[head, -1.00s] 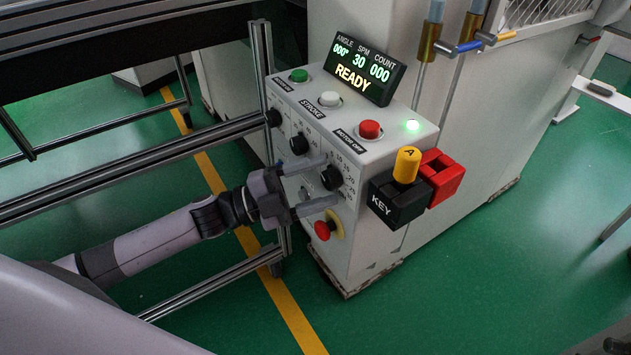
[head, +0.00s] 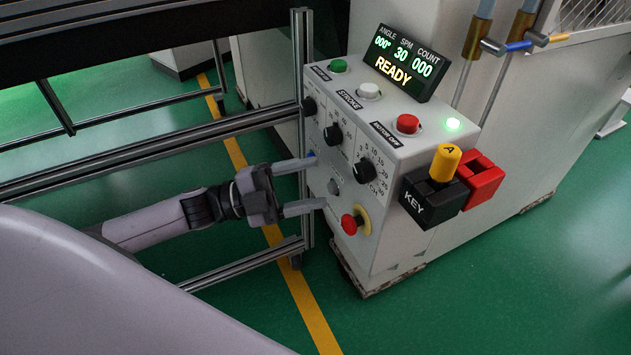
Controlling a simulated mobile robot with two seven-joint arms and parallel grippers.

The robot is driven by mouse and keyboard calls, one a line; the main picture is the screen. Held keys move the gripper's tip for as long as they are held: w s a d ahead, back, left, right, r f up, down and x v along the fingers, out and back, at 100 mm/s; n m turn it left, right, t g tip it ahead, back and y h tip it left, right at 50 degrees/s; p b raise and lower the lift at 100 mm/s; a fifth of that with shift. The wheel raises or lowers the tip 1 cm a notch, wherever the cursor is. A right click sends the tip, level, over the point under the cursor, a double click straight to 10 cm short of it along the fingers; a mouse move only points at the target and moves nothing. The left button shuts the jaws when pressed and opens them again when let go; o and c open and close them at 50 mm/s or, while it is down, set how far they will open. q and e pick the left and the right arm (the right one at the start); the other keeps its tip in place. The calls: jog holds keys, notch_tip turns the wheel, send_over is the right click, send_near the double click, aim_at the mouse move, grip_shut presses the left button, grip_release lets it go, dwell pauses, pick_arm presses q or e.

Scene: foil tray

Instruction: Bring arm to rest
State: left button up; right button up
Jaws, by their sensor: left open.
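My left gripper (head: 312,182) is at the left side of the control box (head: 400,150), in front of its lower left face. Its two grey fingers are spread apart with nothing between them. They point right toward the panel; I cannot tell whether the tips touch it. My left arm (head: 155,222) comes in from the left. My right gripper is not in view.
The panel carries black knobs (head: 366,171), a red emergency button (head: 351,223), and a display (head: 405,62) reading READY. A black KEY block (head: 425,205) with a yellow knob juts out at right. A metal rail frame (head: 303,100) stands beside the gripper. Green floor (head: 480,300) is clear.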

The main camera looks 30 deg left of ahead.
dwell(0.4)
pick_arm(q)
jog(key=s+f+n+y+p, duration=0.1)
jog(key=s+f+n+y, duration=0.6)
jog(key=f+n, duration=0.3)
jog(key=s+f+n+y+p, duration=0.2)
jog(key=s+f+n+y, duration=0.5)
jog(key=f+n, duration=0.3)
jog(key=shift+d+n+y, duration=0.25)
jog(key=shift+n+y, duration=0.25)
jog(key=shift+n, duration=0.3)
jog(key=shift+r, duration=0.1)
